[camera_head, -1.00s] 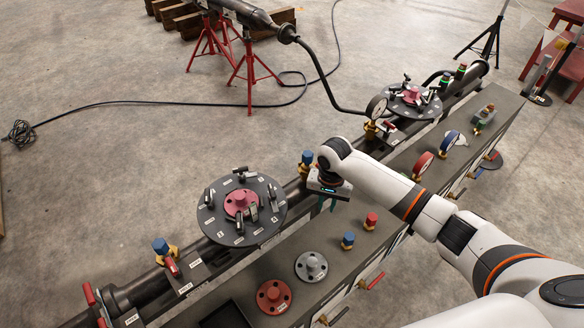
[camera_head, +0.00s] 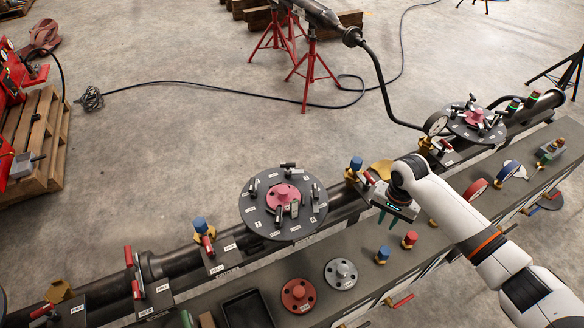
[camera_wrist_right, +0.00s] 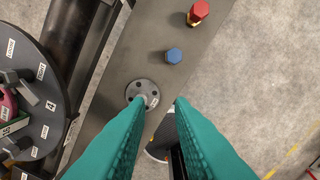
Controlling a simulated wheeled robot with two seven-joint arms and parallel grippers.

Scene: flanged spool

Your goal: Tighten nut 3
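The near flange (camera_head: 254,218) is a dark round plate with a pink hub (camera_head: 284,196), several dark T-shaped nuts and small white labels around its rim. The labels are too small to tell which nut is 3. Part of this plate shows at the left edge of the right wrist view (camera_wrist_right: 52,104). My right gripper (camera_head: 385,222) hangs over the bench, right of the flange and apart from it. Its teal fingers (camera_wrist_right: 158,106) are spread with nothing between them. My left gripper is not in view.
A second flange (camera_head: 459,126) stands farther right along the pipe. On the bench (camera_head: 330,247) are a blue plug (camera_head: 383,254), a red plug (camera_head: 409,239), a grey flanged piece (camera_head: 341,272), a red one (camera_head: 298,294) and a black tray (camera_head: 246,310). Valves line the pipe.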

